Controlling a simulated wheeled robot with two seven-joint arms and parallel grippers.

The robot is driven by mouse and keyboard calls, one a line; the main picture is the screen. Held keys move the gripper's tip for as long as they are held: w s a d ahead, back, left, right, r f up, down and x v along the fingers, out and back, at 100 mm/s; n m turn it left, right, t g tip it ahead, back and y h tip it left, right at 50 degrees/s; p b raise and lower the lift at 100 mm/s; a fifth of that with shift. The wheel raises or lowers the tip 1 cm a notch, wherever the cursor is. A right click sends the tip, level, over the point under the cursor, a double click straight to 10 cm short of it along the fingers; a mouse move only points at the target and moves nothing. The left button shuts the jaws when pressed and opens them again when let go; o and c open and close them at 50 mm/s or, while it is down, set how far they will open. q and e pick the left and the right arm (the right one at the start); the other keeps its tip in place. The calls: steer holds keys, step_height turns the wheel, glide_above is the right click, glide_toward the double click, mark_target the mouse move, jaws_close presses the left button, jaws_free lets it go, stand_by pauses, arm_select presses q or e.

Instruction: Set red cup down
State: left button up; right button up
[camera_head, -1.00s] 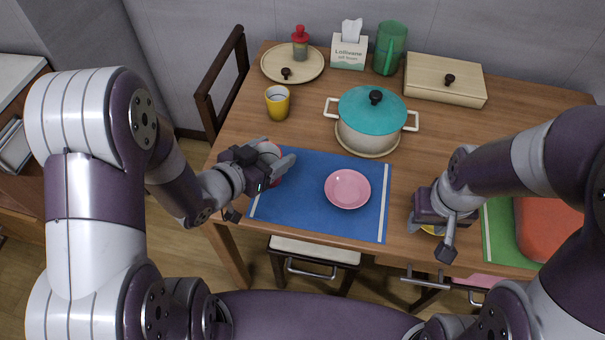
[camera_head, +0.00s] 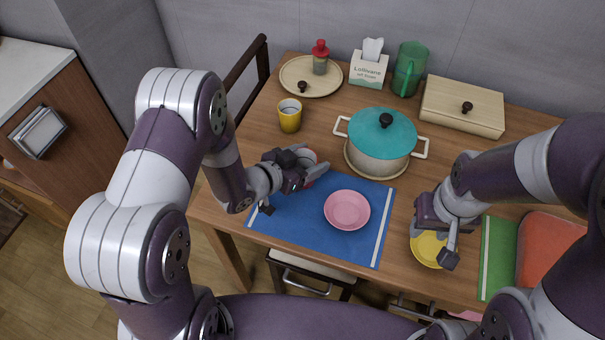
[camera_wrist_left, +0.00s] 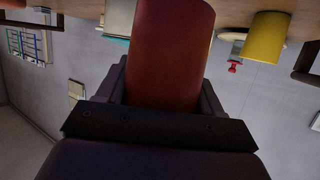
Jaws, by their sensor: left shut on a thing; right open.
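The red cup (camera_wrist_left: 170,55) fills the middle of the left wrist view, between the fingers of my left gripper. In the head view only a little of the red cup (camera_head: 309,181) shows behind the gripper. My left gripper (camera_head: 315,172) is shut on it, over the back left part of the blue mat (camera_head: 300,231). I cannot tell whether the cup touches the mat. A pink plate (camera_head: 347,210) lies on the mat to the right of the gripper. My right gripper (camera_head: 436,243) is open over a yellow plate (camera_head: 425,250).
A pot with a teal lid (camera_head: 379,137) stands behind the mat. A yellow cup (camera_head: 290,115), a round tray (camera_head: 297,88), a tissue box (camera_head: 368,70), a green pitcher (camera_head: 408,68) and a wooden box (camera_head: 462,108) stand further back. A green mat (camera_head: 497,255) lies at right.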

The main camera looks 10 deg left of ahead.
arm_select(q)
steer(key=a+f, duration=0.1)
steer(key=w+a, duration=0.1)
steer(key=shift+w+a+f, duration=0.15)
steer(key=shift+a+f, duration=0.15)
steer(key=shift+f, duration=0.05)
steer(key=shift+f+b, duration=0.35)
steer(key=shift+f, duration=1.7)
steer(key=shift+f, duration=0.1)
steer(key=o, duration=1)
